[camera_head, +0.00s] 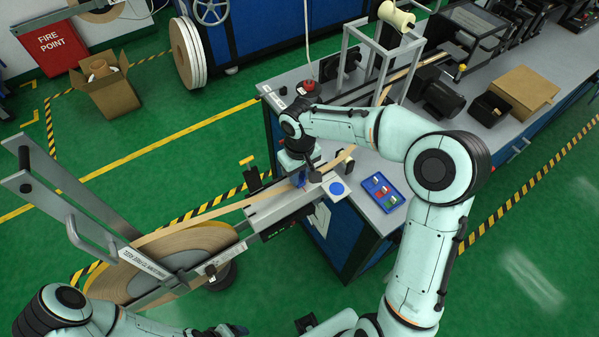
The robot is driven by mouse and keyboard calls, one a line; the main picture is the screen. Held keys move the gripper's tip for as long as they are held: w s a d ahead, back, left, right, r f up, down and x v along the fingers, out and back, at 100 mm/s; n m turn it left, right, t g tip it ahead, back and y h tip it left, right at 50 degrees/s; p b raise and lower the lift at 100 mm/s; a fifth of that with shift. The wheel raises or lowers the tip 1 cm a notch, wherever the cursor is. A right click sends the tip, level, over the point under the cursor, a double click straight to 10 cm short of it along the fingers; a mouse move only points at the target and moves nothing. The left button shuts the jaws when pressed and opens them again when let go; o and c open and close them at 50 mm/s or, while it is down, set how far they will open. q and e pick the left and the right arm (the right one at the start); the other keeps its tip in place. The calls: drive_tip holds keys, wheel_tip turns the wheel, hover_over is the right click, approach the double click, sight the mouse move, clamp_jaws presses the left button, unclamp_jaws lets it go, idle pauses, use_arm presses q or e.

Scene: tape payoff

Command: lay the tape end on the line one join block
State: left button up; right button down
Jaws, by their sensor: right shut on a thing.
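A tan tape (225,209) runs from a large reel (185,245) at the lower left up to a grey metal join block (275,209) at the bench corner. The tape's end (345,157) shows just beyond my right gripper (312,176). The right gripper points down over the block, shut on the tape near its end. The wrist hides the grip itself, and I cannot tell whether the tape touches the block. My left gripper (232,330) is low at the bottom edge, apart from the tape; its fingers are too unclear to read.
A blue parts tray (384,193) and a blue disc (337,188) lie right of the block. A red button (306,86) and a metal frame (347,50) stand behind it. A grey reel stand (75,205) rises at left.

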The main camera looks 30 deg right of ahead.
drive_tip(key=c, duration=0.8)
unclamp_jaws()
use_arm(q)
drive_tip(key=shift+w+r+p, duration=0.8)
drive_tip(key=shift+w+r, duration=0.05)
drive_tip(key=shift+r, duration=0.15)
use_arm(e)
wheel_tip(320, 180, up, 14)
drive_tip(key=shift+f, duration=0.25)
